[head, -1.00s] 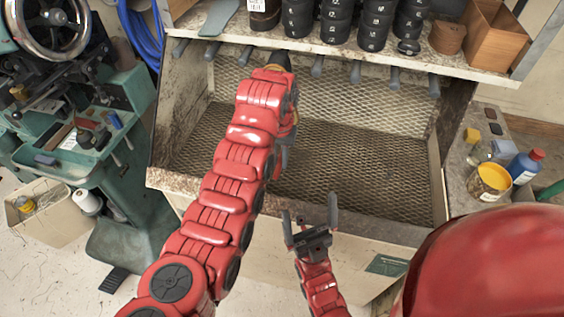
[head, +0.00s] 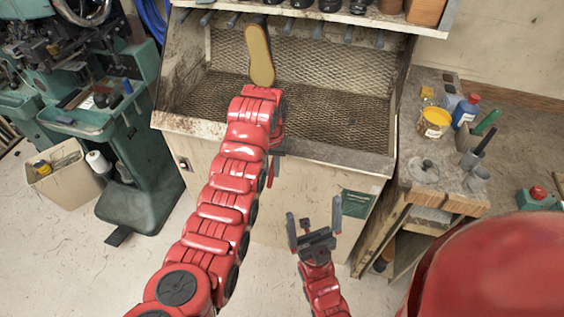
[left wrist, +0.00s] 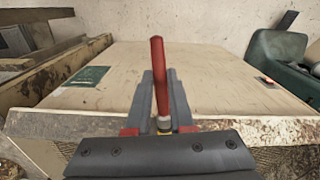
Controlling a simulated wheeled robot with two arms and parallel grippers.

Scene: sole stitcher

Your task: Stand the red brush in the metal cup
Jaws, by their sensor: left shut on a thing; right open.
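My left gripper (left wrist: 160,74) is shut on the red brush (left wrist: 158,62), whose red handle stands out between the fingers in the left wrist view. A pale and yellowish band shows at the handle's base; the bristles are hidden. In the head view a bit of red handle (head: 272,174) shows below my left gripper (head: 278,153), mostly hidden by my arm, in front of the booth. My right gripper (head: 314,208) is open and empty, low in front of the booth.
A tan sole (head: 260,56) hangs in the mesh booth. A green machine stands left.

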